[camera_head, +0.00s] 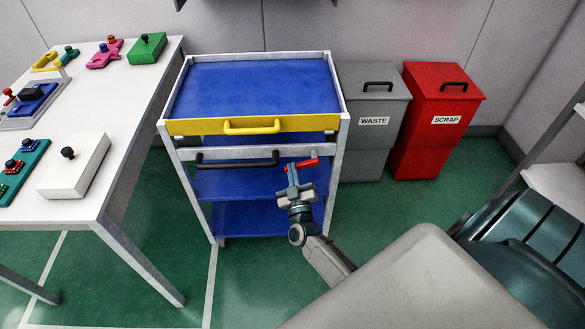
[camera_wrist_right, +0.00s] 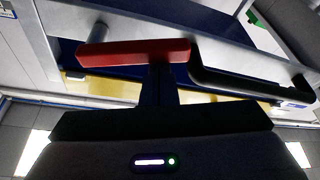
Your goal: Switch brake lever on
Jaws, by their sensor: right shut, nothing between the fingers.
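The red brake lever (camera_head: 305,163) sticks out at the right end of the front rail of a blue-shelved cart (camera_head: 340,122), beside a black handle (camera_head: 236,161). My right gripper (camera_head: 292,171) is shut and empty, right at the lever's left part in the head view. In the right wrist view the red lever (camera_wrist_right: 130,53) lies across the picture, just past the dark shut fingers (camera_wrist_right: 159,80). Whether the fingertips touch it I cannot tell. My left gripper is not in view.
The cart's yellow-handled drawer (camera_head: 252,126) is above the lever. A grey waste bin (camera_head: 372,150) and a red scrap bin (camera_head: 438,140) stand to the cart's right. A white table (camera_head: 120,130) with several coloured parts stands on the left. Green floor is clear in front.

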